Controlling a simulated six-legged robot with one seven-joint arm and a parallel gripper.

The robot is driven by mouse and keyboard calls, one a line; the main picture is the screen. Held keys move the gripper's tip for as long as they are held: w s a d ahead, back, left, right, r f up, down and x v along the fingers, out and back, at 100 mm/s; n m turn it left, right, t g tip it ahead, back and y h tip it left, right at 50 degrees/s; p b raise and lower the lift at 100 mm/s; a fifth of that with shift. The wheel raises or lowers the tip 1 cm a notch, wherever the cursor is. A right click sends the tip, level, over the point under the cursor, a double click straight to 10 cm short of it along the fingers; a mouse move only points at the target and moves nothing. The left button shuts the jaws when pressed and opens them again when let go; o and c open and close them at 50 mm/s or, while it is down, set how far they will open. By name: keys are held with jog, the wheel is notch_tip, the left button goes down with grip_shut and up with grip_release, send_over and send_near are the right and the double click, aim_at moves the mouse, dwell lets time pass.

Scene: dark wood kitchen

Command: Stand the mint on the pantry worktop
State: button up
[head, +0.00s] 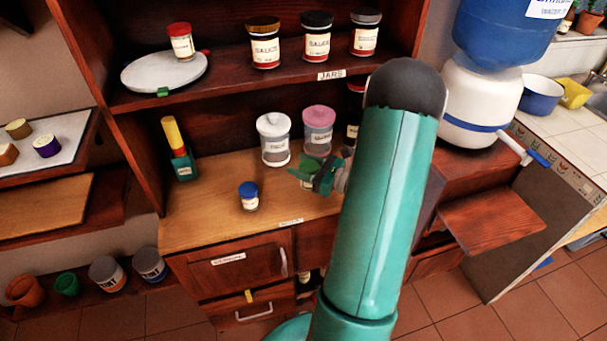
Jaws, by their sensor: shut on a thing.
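My gripper (318,175) is at the right part of the pantry worktop (200,222), in front of the pink-lidded jar. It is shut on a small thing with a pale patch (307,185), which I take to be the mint. The fingers hide most of it, so its label cannot be read. I cannot tell whether its base touches the worktop. The worktop is light wood with a small label on its front edge.
A blue-lidded small jar (249,197), a green bottle with a yellow top (178,149), a white-lidded jar (273,139) and a pink-lidded jar (318,130) stand on the worktop. The jar shelf (225,84) hangs above. The worktop's front left is clear.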

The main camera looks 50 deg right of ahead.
jog(key=d+f, duration=0.1)
jog(key=w+d+f, duration=0.1)
jog(key=f, duration=0.1)
jog(key=shift+w, duration=0.2)
jog(key=shift+f, duration=1.45)
jog(key=shift+f, duration=0.15)
jog(key=o, duration=1.1)
jog(key=shift+o, duration=0.2)
